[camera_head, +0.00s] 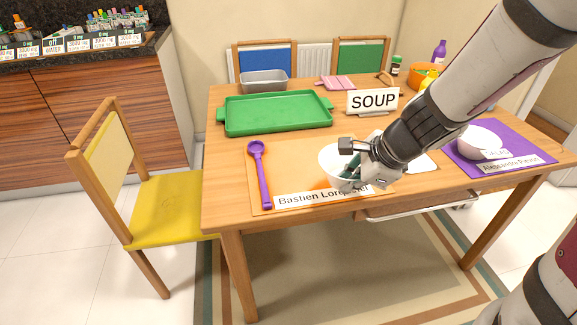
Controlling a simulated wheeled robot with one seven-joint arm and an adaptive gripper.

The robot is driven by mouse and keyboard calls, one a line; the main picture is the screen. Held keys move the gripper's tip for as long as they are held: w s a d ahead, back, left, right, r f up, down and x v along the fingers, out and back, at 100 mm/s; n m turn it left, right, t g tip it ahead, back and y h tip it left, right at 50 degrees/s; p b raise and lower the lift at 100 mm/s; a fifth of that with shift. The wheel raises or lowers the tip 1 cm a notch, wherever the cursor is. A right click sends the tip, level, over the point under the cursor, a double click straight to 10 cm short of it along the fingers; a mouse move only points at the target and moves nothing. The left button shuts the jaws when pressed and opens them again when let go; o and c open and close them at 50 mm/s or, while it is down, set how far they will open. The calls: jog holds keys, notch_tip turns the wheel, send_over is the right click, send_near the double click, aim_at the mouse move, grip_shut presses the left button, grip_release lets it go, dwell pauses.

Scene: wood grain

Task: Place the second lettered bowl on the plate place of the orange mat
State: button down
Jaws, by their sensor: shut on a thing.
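The orange mat (285,160) lies on the near side of the table, with a name card (310,197) reading "Bastien Lor…" along its front edge. My gripper (352,166) is shut on a white bowl (329,157) over the right part of this mat. The gripper hides much of the bowl, and no lettering on it shows. I cannot tell whether the bowl touches the mat. A darker orange patch (320,184) shows just below the bowl. Another white bowl (480,138), with lettering that seems to read "SALAD", sits on the purple mat (521,155) at the right.
A purple spoon (263,178) lies on the mat's left side. A green tray (275,112), a "SOUP" sign (372,101), a metal pan (264,80) and an orange bowl (424,76) stand farther back. A yellow chair (168,207) is at the left. My arm covers the table's right middle.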

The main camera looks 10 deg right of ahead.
jog(key=shift+a, duration=0.35)
jog(key=w+a, duration=0.1)
jog(key=w, duration=0.4)
jog(key=w+a+f, duration=0.1)
jog(key=w, duration=0.4)
jog(key=w+a+p, duration=0.1)
jog(key=w, duration=0.4)
jog(key=shift+w+a+f, duration=0.1)
jog(key=shift+w+f, duration=0.05)
jog(key=shift+f, duration=0.15)
jog(key=shift+f+b, duration=1)
jog(key=shift+f, duration=0.8)
jog(key=shift+r, duration=0.1)
jog(key=c, duration=2.1)
grip_release()
jog(key=shift+f, duration=0.2)
jog(key=shift+c, duration=0.2)
jog(key=o, duration=0.4)
jog(key=shift+o, duration=0.2)
